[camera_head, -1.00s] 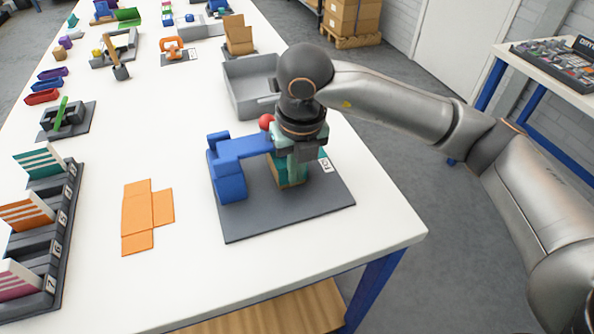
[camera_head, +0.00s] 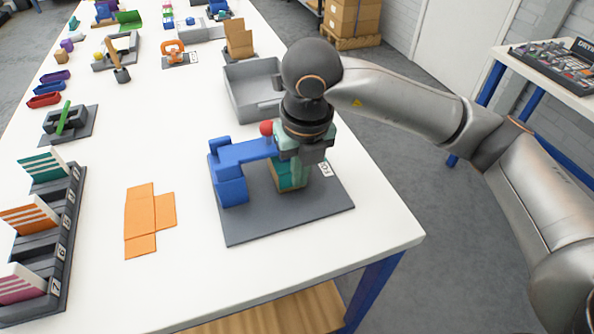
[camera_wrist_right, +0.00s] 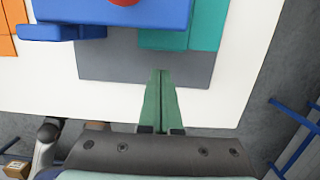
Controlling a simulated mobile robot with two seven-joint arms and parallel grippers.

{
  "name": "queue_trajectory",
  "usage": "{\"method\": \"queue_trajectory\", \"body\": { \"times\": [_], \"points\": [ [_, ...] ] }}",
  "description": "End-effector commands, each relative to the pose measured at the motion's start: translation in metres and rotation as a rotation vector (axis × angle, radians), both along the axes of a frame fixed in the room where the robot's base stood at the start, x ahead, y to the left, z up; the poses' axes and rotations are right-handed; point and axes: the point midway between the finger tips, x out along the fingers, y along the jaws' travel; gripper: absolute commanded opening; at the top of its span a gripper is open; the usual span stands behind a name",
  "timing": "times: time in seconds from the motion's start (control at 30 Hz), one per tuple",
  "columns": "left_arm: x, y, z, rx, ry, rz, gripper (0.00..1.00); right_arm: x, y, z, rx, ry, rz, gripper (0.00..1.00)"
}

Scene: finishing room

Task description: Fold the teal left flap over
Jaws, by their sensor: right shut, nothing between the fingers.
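The teal piece (camera_wrist_right: 165,39) lies on the dark grey plate (camera_wrist_right: 110,65), beside the blue fixture (camera_wrist_right: 110,12). In the right wrist view it shows as two teal parts side by side, the right one (camera_wrist_right: 207,25) split off by a seam; its far end is cut off. My right gripper (camera_wrist_right: 161,73) has green fingers, shut and empty, with the tips by the near edge of the left teal part. I cannot tell whether they touch it. In the head view my right gripper (camera_head: 290,180) stands over the plate and hides most of the teal. My left gripper is out of view.
The blue fixture carries a red knob (camera_head: 267,128) close to my right wrist. A grey bin (camera_head: 240,95) stands behind the plate. A flat orange piece (camera_head: 143,220) lies to the left. A slotted rack (camera_head: 60,240) stands at the left. Table in front of the plate is clear.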

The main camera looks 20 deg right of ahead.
Motion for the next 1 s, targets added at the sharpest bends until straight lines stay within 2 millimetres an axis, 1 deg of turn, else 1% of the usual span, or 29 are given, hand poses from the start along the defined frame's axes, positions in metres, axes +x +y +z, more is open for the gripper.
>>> {"method": "queue_trajectory", "body": {
  "times": [0.03, 0.4, 0.5, 1.0],
  "points": [
    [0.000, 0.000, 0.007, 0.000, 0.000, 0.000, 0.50, 0.000, 0.000, 0.009, 0.000, -0.001, 0.000, 0.00],
    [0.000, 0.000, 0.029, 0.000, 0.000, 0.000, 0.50, 0.000, 0.000, 0.046, 0.001, -0.002, -0.001, 0.00],
    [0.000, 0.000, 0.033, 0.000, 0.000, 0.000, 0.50, 0.000, 0.000, 0.053, 0.000, 0.000, -0.001, 0.00],
    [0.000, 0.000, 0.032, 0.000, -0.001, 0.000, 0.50, 0.000, 0.000, 0.053, 0.000, 0.000, 0.000, 0.00]
  ]
}}
